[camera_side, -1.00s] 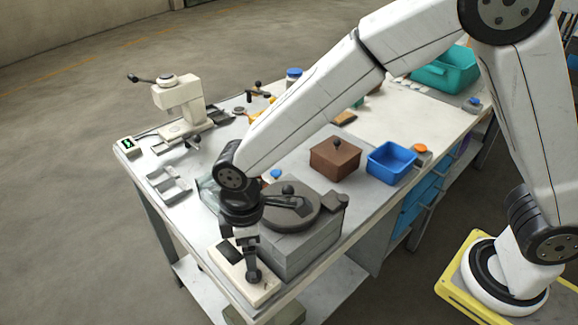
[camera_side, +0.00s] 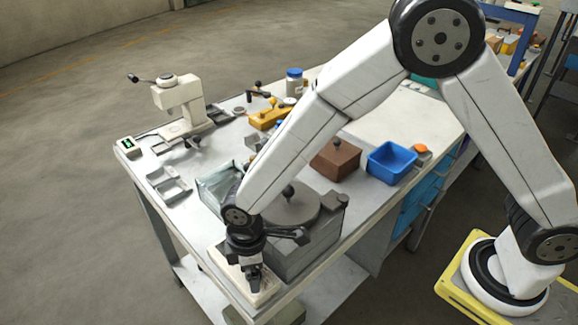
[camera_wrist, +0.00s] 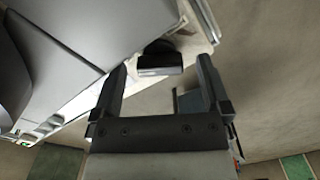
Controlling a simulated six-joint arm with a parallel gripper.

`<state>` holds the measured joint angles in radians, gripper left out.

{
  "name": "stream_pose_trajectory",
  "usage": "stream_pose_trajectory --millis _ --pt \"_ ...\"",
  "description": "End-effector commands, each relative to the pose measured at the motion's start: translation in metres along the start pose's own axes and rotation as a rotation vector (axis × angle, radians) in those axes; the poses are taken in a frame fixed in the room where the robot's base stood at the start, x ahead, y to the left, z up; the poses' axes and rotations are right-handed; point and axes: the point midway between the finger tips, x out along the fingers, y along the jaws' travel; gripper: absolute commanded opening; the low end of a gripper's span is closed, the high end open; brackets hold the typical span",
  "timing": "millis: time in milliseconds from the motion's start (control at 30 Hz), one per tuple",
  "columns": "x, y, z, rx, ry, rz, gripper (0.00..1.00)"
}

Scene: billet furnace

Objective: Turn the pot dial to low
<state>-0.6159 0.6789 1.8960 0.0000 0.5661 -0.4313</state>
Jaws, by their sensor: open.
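The dial (camera_wrist: 160,56) is a dark knob with a raised bar and a pale edge line, on a cream plate. In the wrist view it shows beyond and between my fingertips, and I see no contact. My gripper (camera_wrist: 161,82) is open, with its two dark fingers apart and nothing between them. In the side view my gripper (camera_side: 253,284) points down over the cream plate (camera_side: 222,258) at the table's front corner. There it hides the dial, and I cannot read its setting. The grey pot (camera_side: 310,255) with its round lid (camera_side: 295,207) stands just right of the plate.
A clear-walled bin (camera_side: 212,190) stands behind my wrist. A brown box (camera_side: 336,160) and a blue bin (camera_side: 391,163) lie farther right. A cream press (camera_side: 180,103) stands at the back left. The plate lies close to the table's front edge, with open floor beyond.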

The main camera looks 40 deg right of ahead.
Motion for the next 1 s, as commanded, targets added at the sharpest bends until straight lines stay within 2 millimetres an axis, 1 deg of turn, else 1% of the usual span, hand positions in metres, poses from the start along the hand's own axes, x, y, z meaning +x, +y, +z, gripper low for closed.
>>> stream_pose_trajectory --millis 167,200,267,300,367,400,500,767,1000 --pt "0.0002 0.0000 -0.0001 0.000 0.000 0.000 0.97" --pt "0.0001 0.0000 0.0000 0.000 0.000 0.000 0.94" --pt "0.0001 0.0000 0.0000 0.000 0.000 0.000 0.75" --pt "0.0001 0.0000 0.0000 0.000 0.000 0.000 0.62" --pt "0.0000 0.0000 0.0001 0.000 0.000 0.000 0.43" --pt "0.0000 0.0000 0.0001 0.000 0.000 0.000 0.30" --pt "0.0000 0.0000 0.0001 0.000 0.000 0.000 0.03" --pt "-0.0001 0.0000 0.0002 0.018 -0.001 0.000 0.03" --pt "-0.0002 0.0002 0.0002 0.102 -0.001 0.000 0.03"
